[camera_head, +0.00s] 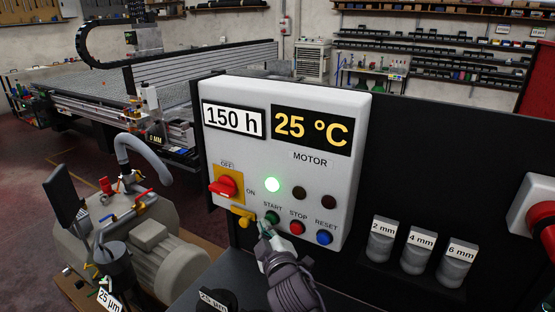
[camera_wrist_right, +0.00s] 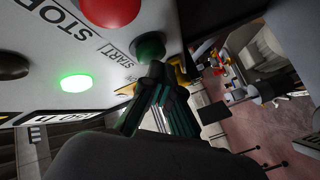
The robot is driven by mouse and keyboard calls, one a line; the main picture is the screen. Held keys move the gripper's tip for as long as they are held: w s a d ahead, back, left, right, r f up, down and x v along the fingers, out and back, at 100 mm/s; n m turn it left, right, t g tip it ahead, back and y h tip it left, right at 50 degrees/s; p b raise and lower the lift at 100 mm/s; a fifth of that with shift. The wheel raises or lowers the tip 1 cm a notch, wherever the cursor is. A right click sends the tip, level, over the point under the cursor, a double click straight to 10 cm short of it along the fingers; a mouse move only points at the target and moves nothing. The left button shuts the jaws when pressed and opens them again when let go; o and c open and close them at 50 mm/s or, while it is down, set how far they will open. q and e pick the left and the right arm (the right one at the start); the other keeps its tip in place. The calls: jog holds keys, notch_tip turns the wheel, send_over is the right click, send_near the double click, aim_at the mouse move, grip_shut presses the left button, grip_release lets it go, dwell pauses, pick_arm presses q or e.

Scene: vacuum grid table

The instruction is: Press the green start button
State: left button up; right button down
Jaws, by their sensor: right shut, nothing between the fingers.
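The green start button (camera_head: 271,217) is on the white control box (camera_head: 232,152), under the label START. It also shows in the wrist view as a dark green round button (camera_wrist_right: 148,46). My right gripper (camera_head: 264,229) is shut and empty, its fingertips right at the green button from below. In the wrist view the closed fingertips (camera_wrist_right: 155,72) overlap the button's lower edge; I cannot tell whether they touch it or how far it is pushed in. A green lamp (camera_head: 272,185) above the button is lit. My left gripper is not in view.
The red stop button (camera_head: 297,228) and blue reset button (camera_head: 324,237) sit just right of the green one. A red rotary switch (camera_head: 223,187) and a yellow part (camera_head: 241,218) are to its left. Labelled grey pieces (camera_head: 381,241) stand at right. A pump (camera_head: 140,235) stands at left.

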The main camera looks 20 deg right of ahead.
jog(key=shift+s+a, duration=0.9)
jog(key=shift+a, duration=0.25)
jog(key=shift+s+a, duration=0.85)
jog(key=shift+a, duration=0.3)
